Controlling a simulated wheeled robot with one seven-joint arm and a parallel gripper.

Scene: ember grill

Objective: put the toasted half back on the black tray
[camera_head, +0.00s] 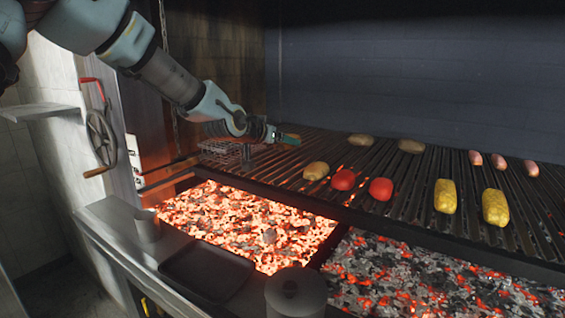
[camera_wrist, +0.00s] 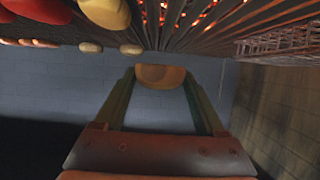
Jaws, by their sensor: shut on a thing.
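My gripper (camera_head: 290,138) is above the back left part of the grill grate, at the end of my arm. In the wrist view its two fingers (camera_wrist: 160,80) are closed on a tan bread half (camera_wrist: 160,77), held at the fingertips. In the head view the held half is not clearly visible; the gripper hides it. The black tray (camera_head: 207,272) lies on the front ledge at the lower left, below the coals, and looks empty. It is well apart from my gripper.
The grate (camera_head: 400,165) holds tan pieces (camera_head: 316,170), red tomatoes (camera_head: 343,179), yellow corn (camera_head: 445,196) and sausages (camera_head: 500,161). Glowing coals (camera_head: 245,218) lie between grate and tray. A wire basket (camera_head: 220,152) is near my gripper; a dark lidded pot (camera_head: 296,292) stands right of the tray.

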